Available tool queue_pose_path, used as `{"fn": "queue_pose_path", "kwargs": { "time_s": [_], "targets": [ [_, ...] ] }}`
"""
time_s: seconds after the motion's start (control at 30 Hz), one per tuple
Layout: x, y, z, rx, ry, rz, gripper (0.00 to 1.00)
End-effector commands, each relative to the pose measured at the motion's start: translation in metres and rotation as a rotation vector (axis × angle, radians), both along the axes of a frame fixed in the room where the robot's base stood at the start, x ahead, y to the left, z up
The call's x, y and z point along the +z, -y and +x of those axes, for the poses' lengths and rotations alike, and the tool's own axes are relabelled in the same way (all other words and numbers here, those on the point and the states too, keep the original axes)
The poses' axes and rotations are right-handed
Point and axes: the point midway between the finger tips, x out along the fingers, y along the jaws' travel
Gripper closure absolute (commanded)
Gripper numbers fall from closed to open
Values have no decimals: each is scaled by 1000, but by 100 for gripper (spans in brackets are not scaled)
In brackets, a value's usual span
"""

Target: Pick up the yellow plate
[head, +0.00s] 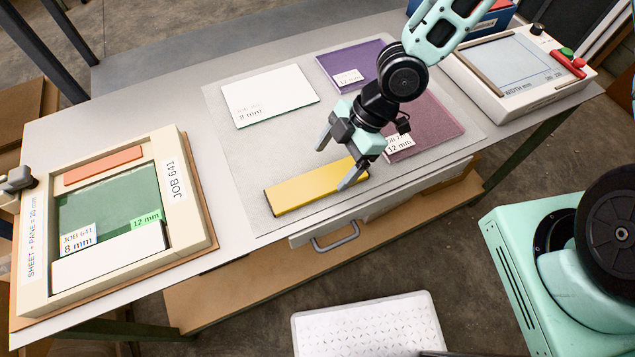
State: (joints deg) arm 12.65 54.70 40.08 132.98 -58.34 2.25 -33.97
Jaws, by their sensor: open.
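The yellow plate (305,191) is a long flat strip lying on the grey mat, near the front edge of the table. My gripper (336,162) is over the right part of the plate. Its two fingers are spread apart with nothing between them. One fingertip points down near the plate's right end and overlaps it in the picture; I cannot tell if it touches. The other finger is higher and to the left, beyond the plate's far edge. The gripper hides a small part of the plate's right end.
On the grey mat (240,160) lie a white plate (268,95), a purple plate (345,62) and a maroon plate (432,118). A cream frame (196,205) with coloured pieces stands left. A width gauge (515,70) stands right. A drawer handle (335,240) is below the table edge.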

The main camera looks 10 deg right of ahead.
Motion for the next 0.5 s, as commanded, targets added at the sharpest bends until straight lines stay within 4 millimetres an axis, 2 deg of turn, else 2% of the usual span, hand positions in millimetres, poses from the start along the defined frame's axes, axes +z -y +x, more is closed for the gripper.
{"fn": "queue_pose_path", "kwargs": {
  "time_s": [0.5],
  "targets": [
    [-40, -25, -9, 4, -1, 0, 17]
  ]
}}
